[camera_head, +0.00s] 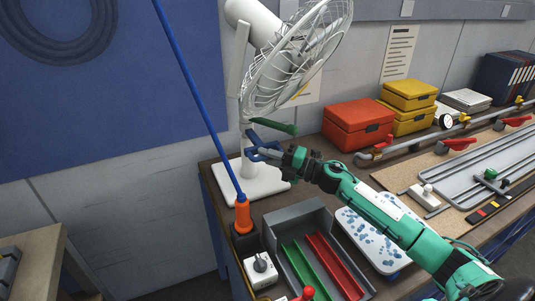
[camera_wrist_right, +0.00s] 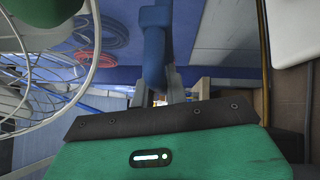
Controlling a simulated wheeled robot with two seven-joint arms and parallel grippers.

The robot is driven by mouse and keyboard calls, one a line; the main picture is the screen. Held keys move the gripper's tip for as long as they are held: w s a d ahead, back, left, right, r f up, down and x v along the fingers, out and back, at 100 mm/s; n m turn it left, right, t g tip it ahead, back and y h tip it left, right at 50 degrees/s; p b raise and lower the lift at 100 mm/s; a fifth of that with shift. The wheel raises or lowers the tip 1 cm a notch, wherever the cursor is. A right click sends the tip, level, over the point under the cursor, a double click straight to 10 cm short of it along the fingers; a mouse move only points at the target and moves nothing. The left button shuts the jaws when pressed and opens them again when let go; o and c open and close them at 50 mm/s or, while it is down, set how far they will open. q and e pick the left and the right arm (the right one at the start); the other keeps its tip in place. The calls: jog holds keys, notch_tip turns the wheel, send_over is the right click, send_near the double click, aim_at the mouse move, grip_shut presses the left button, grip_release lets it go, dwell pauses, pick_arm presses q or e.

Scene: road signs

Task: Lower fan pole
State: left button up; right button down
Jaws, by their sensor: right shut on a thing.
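The white fan (camera_head: 298,60) stands on the table with its caged head tilted. Its white pole (camera_head: 247,158) rises from a flat white base (camera_head: 262,186). A blue clamp-like part (camera_head: 253,137) sits on the pole, below a green piece (camera_head: 275,127). My right gripper (camera_head: 266,152) reaches the pole from the right and is shut on the blue part. In the right wrist view the blue part (camera_wrist_right: 154,45) runs down between the fingers (camera_wrist_right: 172,88), and the fan cage (camera_wrist_right: 50,95) shows at left. My left gripper is out of view.
A blue rod (camera_head: 195,95) with an orange grip (camera_head: 243,216) stands left of the fan. A grey tray (camera_head: 298,213) with red and green strips lies in front. Red (camera_head: 358,122) and yellow boxes (camera_head: 409,95) stand at the back right.

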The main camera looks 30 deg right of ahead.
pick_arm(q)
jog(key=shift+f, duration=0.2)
pick_arm(e)
jog(key=shift+f, duration=0.4)
jog(key=shift+r, duration=0.1)
jog(key=c, duration=1.4)
grip_release()
jog(key=shift+d, duration=0.1)
jog(key=shift+s+d+b, duration=0.2)
jog(key=shift+s+b, duration=0.1)
pick_arm(q)
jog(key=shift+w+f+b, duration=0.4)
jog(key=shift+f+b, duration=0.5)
jog(key=shift+b, duration=0.1)
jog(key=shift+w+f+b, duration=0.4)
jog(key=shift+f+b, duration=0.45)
jog(key=shift+b, duration=0.15)
pick_arm(e)
jog(key=v, duration=1.3)
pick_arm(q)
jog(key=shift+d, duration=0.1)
